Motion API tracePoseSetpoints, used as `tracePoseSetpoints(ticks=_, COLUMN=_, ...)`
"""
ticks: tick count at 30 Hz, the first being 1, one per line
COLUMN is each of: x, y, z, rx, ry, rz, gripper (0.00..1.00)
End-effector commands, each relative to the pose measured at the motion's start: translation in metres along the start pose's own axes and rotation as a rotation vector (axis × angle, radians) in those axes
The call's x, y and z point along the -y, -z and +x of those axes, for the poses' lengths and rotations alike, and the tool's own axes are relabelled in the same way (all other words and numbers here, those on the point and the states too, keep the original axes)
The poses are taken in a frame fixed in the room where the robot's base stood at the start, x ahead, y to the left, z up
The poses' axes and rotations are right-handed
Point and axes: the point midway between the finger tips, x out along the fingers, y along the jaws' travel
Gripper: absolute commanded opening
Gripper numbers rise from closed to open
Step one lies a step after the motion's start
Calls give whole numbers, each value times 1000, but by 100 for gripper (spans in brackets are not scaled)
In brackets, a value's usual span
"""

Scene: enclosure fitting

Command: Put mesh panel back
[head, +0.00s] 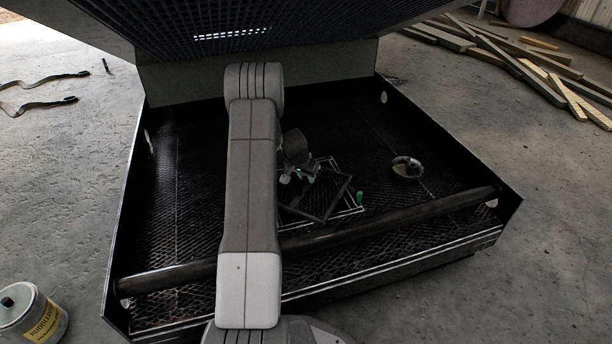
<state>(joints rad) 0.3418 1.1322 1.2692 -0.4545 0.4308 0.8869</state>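The mesh panel (325,207), a small dark framed square, is in the middle of the black enclosure's mesh floor. It sits turned askew over a white-outlined rectangle (345,212), overlapping its lines. I cannot tell whether it rests on the floor or is held slightly above it. My gripper (299,178), with pale green tips, is at the panel's upper-left edge. The fingers are small and dark here, so whether they are closed on the panel does not show. My arm hides the floor to the left.
A green peg-like piece (360,198) stands right of the panel. A round dish (407,167) lies farther right. A dark bar (400,216) crosses the enclosure's front. The raised lid (330,30) overhangs the back. A can (32,314), straps (40,82) and planks (520,60) lie outside.

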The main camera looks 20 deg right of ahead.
Motion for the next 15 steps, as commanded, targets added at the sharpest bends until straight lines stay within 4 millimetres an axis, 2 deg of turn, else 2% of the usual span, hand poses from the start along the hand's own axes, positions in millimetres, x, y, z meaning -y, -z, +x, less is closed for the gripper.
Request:
tracePoseSetpoints(ticks=10, x=0, y=1, z=-2, rx=-1, ry=0, rz=0, gripper=34)
tracePoseSetpoints(ticks=13, x=0, y=5, z=-10, rx=-3, ry=1, rz=-1, gripper=34)
tracePoseSetpoints(ticks=15, x=0, y=6, z=-22, rx=-1, ry=0, rz=-2, gripper=34)
